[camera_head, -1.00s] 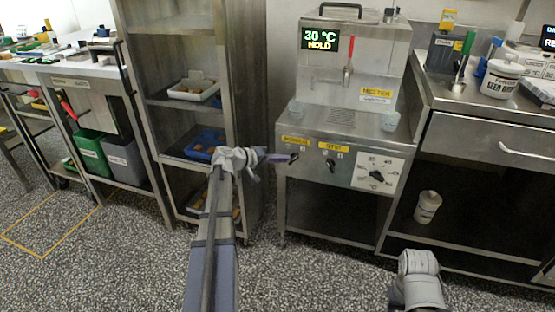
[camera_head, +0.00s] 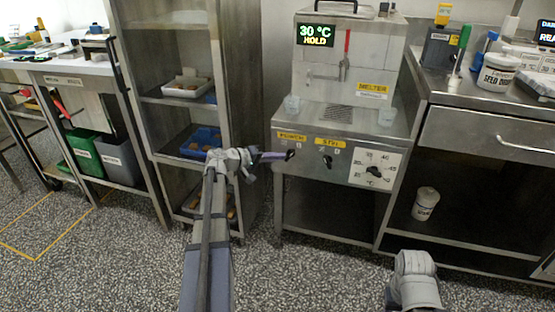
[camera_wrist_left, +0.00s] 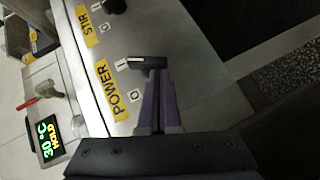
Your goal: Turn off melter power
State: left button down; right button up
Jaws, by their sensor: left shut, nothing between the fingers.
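The melter (camera_head: 305,80) is a steel machine with a display (camera_head: 316,36) reading 30 °C HOLD. Its front panel has a black power knob (camera_head: 290,155) under a yellow POWER label (camera_head: 291,136). In the left wrist view the power knob (camera_wrist_left: 147,62) has its bar pointing to the "I" mark, with the "O" mark (camera_wrist_left: 134,96) beside it. My left gripper (camera_head: 282,156) is at the knob, also seen in the left wrist view (camera_wrist_left: 158,75). Its purple fingers are shut with their tips against or just at the knob; contact is unclear.
A STIR knob (camera_head: 328,160) and a temperature dial (camera_head: 374,171) sit to the right on the same panel. A steel shelf rack (camera_head: 228,100) stands close left of the melter. A steel counter (camera_head: 480,125) stands to the right.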

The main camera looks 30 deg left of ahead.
pick_arm(q)
jog(key=shift+w+d+f+n+t+h+b, duration=0.1)
jog(key=shift+d+f+n+t+h+b, duration=0.3)
jog(key=shift+b, duration=0.75)
jog(key=shift+s+f+n+t+h+b, duration=0.2)
jog(key=shift+f+b, duration=0.35)
jog(key=shift+b, duration=0.55)
jog(key=shift+w+d+f+n+t+h+b, duration=0.25)
jog(key=shift+f+n+b, duration=0.2)
jog(key=shift+b, duration=0.7)
